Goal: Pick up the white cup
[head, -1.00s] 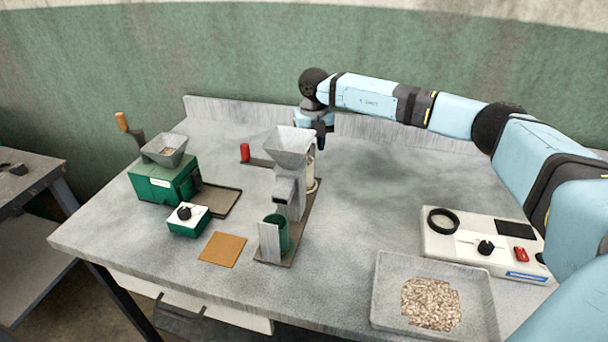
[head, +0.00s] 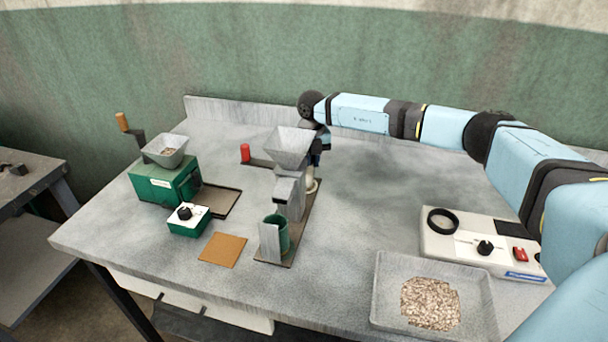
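A cream-white piece (head: 312,185) shows behind the grey hopper machine (head: 290,190); I cannot tell whether it is the white cup or part of the stand. No other white cup is clear in the head view. My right gripper (head: 319,160) points down just behind and right of the hopper, close above the cream-white piece. Its fingertips are mostly hidden by the hopper and too small to tell open from shut. My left gripper is not in view.
A green cup (head: 275,234) stands at the machine's front. A green mill (head: 165,182), a small control box (head: 188,220) and an orange mat (head: 223,249) are left. A grain tray (head: 381,297) and a white scale-like device (head: 462,248) are right. The table middle right is clear.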

